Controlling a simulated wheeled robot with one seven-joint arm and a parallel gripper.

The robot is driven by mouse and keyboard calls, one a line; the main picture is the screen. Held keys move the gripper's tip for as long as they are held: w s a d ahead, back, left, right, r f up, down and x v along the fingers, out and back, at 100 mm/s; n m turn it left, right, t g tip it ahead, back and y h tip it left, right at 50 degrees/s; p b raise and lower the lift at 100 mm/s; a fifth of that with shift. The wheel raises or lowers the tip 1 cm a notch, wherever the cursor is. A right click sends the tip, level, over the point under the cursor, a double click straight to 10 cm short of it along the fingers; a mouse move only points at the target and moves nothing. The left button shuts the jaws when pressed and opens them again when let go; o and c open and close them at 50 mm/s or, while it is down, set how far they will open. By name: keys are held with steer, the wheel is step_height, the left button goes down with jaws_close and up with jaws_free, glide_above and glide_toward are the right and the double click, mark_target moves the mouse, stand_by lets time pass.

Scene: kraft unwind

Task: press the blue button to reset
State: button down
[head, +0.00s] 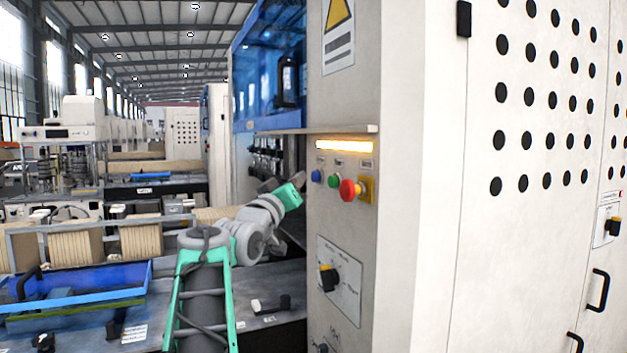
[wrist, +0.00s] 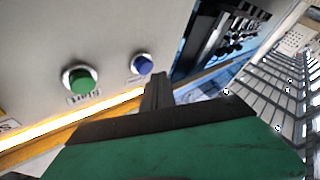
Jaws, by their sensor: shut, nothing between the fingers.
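The blue button (head: 317,176) sits on the pale cabinet panel in the head view, leftmost in a row under a lit strip. It also shows in the wrist view (wrist: 143,65), in a metal ring. My gripper (wrist: 157,92) is shut and empty in the wrist view. Its dark fingertips appear just below the blue button in that picture; I cannot tell whether they touch the panel. In the head view, my green gripper housing is left of the panel, and the fingertips are not clear there.
A green button (head: 333,180) and a red emergency stop (head: 350,190) on a yellow plate sit right of the blue button. A black rotary switch (head: 328,278) is lower on the cabinet. A ledge (head: 330,130) juts out above the lit strip. A blue tray (head: 75,292) lies at the left.

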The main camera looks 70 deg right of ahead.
steer(key=w+a, duration=0.1)
steer(key=w+a+b, duration=0.1)
steer(key=w+a, duration=0.1)
steer(key=shift+w+a, duration=0.2)
steer(key=shift+a, duration=0.05)
stand_by(0.4)
stand_by(0.5)
